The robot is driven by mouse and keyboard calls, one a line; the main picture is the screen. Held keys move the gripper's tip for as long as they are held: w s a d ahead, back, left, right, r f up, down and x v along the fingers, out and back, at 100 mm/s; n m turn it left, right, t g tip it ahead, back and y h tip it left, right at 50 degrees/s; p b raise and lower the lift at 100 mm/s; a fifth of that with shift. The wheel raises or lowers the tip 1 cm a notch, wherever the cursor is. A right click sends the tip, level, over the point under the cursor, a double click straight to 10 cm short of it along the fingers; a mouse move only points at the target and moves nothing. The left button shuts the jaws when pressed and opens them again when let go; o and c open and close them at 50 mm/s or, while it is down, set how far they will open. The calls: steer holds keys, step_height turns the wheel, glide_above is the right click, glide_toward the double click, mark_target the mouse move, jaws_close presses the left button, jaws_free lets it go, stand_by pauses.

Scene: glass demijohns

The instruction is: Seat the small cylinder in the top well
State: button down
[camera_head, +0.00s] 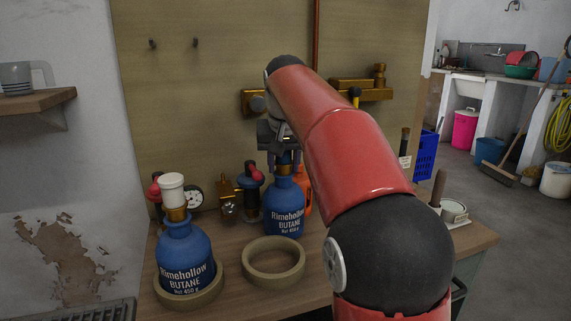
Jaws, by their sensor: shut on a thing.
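My gripper (283,158) points down and is shut on the brass-coloured neck of a blue butane cylinder (285,214), which hangs or stands upright behind the empty tan ring (273,278). Whether its base touches the bench cannot be told. A second blue butane cylinder (187,252), with a white cap, stands upright inside another tan ring (217,291) at the front left. The empty ring lies flat on the bench, right of that one. I cannot tell which ring, if either, is the top well.
Gauge and valve fittings (228,200) stand behind on the wooden bench (235,233). An orange bottle (304,190) is close behind the held cylinder. A dark-capped bottle (404,150) and a white tin (453,211) stand right, past my red arm. A wall panel (200,100) closes the back.

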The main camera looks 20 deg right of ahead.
steer(key=shift+f, duration=0.1)
steer(key=c, duration=0.9)
jaws_free()
